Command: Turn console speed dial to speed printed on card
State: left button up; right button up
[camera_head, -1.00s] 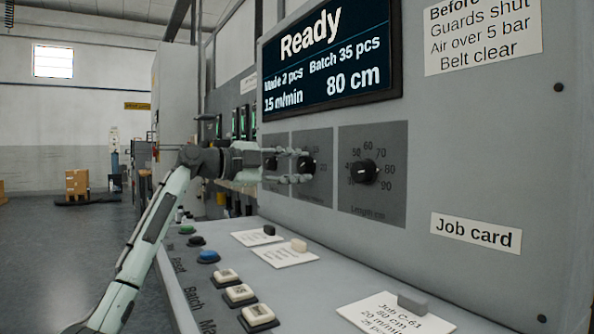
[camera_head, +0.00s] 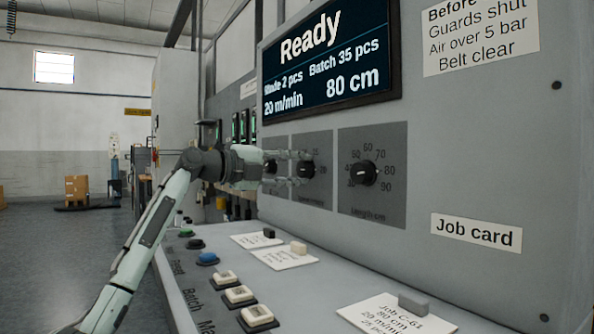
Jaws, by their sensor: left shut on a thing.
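The speed dial (camera_head: 306,169) is a black knob on a dark plate (camera_head: 318,190) on the console's upright panel. My left gripper (camera_head: 301,168) comes in from the left and is shut on the speed dial, its fingers above and below the knob. The display (camera_head: 325,60) reads Ready, 20 m/min, 80 cm, Made 2 pcs, Batch 35 pcs. The job card (camera_head: 397,316) lies on the desk under a grey weight (camera_head: 413,304); it reads Job C-61, 80 cm, 20 m/min, with the lowest line cut off. My right gripper is not in view.
Push buttons (camera_head: 239,295) line the desk's front edge. Two other cards (camera_head: 284,257) lie behind them.

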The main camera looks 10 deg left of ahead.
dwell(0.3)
pick_arm(q)
jog(key=o, duration=1.2)
jog(key=shift+c, duration=0.2)
jog(key=v, duration=1.2)
